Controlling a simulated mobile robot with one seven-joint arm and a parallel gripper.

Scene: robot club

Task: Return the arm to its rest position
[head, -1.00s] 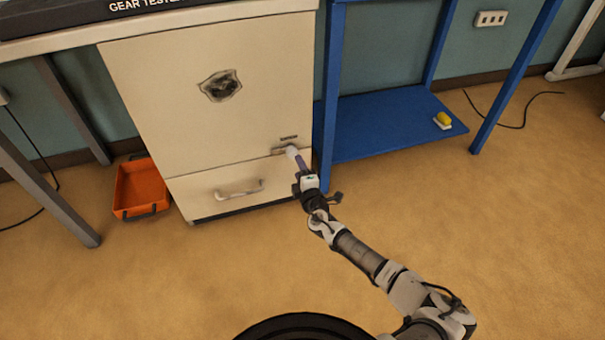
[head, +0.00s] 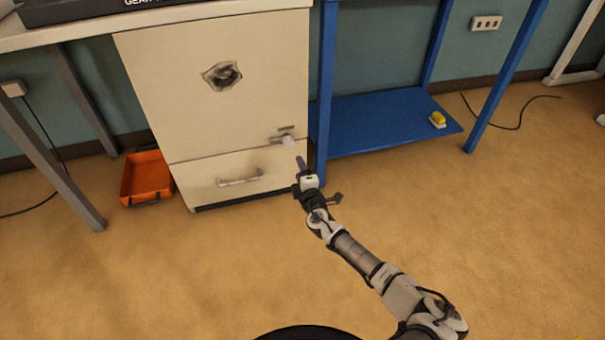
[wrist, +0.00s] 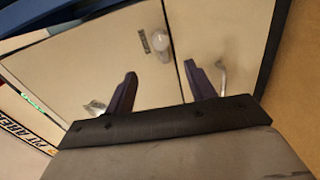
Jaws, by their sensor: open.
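My gripper (head: 301,163) reaches out low in front of the cream cabinet (head: 215,110), near its right edge. In the wrist view my gripper (wrist: 162,88) has its two dark purple fingers spread wide with nothing between them. The cabinet's round white knob (head: 288,141) is just beyond the fingertips, apart from them. The knob also shows in the wrist view (wrist: 159,46), beside a small dark label plate. My arm (head: 355,252) stretches from the lower right towards the cabinet.
A lower drawer with a bar handle (head: 240,181) is in the cabinet. An orange tray (head: 146,178) lies on the floor to the left. A blue shelf (head: 375,122) with a yellow-and-white item (head: 437,120) stands to the right. The floor (head: 480,220) at right is clear.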

